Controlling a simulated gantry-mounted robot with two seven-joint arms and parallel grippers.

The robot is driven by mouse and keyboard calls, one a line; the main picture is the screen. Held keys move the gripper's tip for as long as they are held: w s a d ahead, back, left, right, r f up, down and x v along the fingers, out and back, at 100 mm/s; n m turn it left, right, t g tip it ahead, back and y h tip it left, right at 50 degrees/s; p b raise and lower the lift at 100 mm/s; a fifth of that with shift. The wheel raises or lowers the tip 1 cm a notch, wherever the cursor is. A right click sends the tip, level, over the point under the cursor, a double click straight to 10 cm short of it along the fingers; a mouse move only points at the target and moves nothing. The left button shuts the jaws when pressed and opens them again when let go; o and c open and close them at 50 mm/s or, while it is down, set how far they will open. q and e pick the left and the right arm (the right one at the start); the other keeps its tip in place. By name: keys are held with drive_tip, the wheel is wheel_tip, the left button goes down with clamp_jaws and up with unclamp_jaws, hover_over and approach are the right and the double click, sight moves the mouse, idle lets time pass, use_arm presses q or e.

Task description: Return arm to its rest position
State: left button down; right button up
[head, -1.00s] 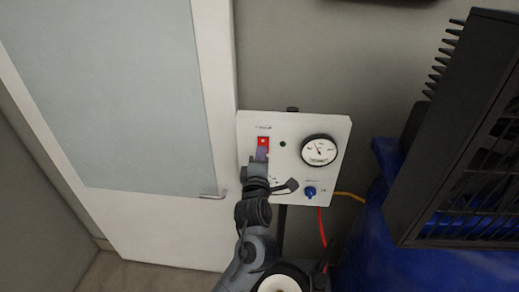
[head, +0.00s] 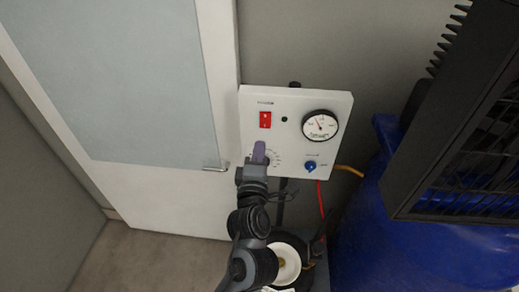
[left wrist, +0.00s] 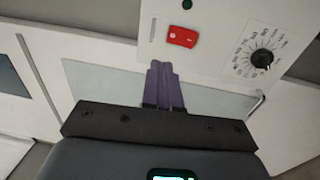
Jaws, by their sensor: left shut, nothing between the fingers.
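My left gripper (head: 259,152) is in front of the lower left part of the white control panel (head: 290,96), below the red rocker switch (head: 265,120). Its purple fingers are shut and empty. In the left wrist view the fingers (left wrist: 163,82) point up toward the panel, apart from the red switch (left wrist: 182,37). A black dial knob (left wrist: 262,58) with a printed scale shows right of the switch there; in the head view the fingers partly hide that dial. My right gripper is in neither view.
The panel has a round gauge (head: 320,125), a blue knob (head: 311,166) and a small green light (head: 284,119). A large blue barrel (head: 400,230) and a black finned unit (head: 470,110) stand at the right. A white door with a handle (head: 216,167) is at the left.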

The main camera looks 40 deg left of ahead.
use_arm(q)
drive_tip(key=s+d+f+m+g+h+p, duration=0.15)
drive_tip(key=s+f+m+h, duration=0.3)
drive_tip(key=f, duration=0.45)
drive_tip(key=s+d+f+m+g+h, duration=0.1)
drive_tip(key=s+f+m+g+h, duration=0.15)
drive_tip(key=s+f+m, duration=0.5)
drive_tip(key=s+d+f+m+g+h, duration=0.2)
drive_tip(key=s+d+f+m+g, duration=0.1)
drive_tip(key=s+f+m+g, duration=0.1)
drive_tip(key=s+d+f+m+g+h, duration=0.1)
drive_tip(key=s+d+f+m+g, duration=0.3)
drive_tip(key=s+m, duration=0.5)
drive_tip(key=shift+f+m+h+p, duration=0.3)
drive_tip(key=shift+f+m+h, duration=0.1)
drive_tip(key=shift+f+m, duration=0.55)
